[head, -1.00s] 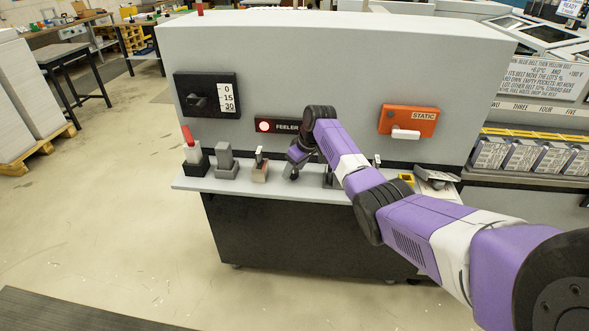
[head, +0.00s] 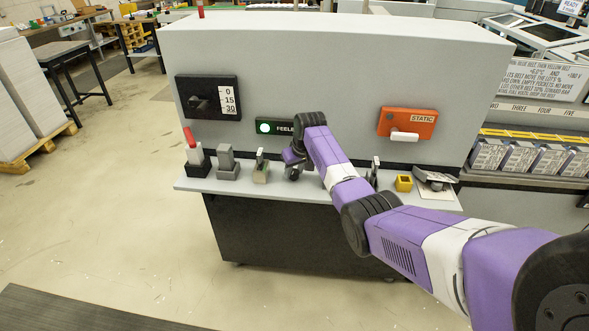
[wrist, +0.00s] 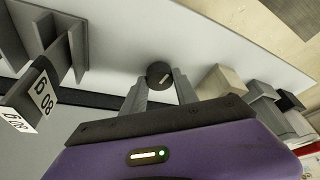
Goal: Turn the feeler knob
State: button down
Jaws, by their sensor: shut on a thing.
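The feeler knob (wrist: 158,72) is a small dark round knob with a pale mark, on the light grey ledge in the wrist view. My gripper (wrist: 160,82) has its two grey fingers on either side of the knob and is shut on it. In the head view my purple arm reaches down to the ledge and largely hides the gripper and knob.
Several small blocks and levers, one red-topped (head: 194,153), stand on the ledge (head: 205,185) left of my gripper. A yellow block (head: 404,183) stands to the right. An orange STATIC box (head: 407,124) and a black dial panel (head: 207,97) are on the machine. An "80 g" block (wrist: 38,98) is near my gripper.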

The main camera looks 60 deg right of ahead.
jog(key=c, duration=0.9)
grip_release()
jog(key=shift+c, duration=0.2)
jog(key=v, duration=0.7)
jog(key=shift+s+r+b, duration=0.25)
jog(key=shift+r+b, duration=0.05)
jog(key=shift+b, duration=0.15)
jog(key=shift+a, duration=0.15)
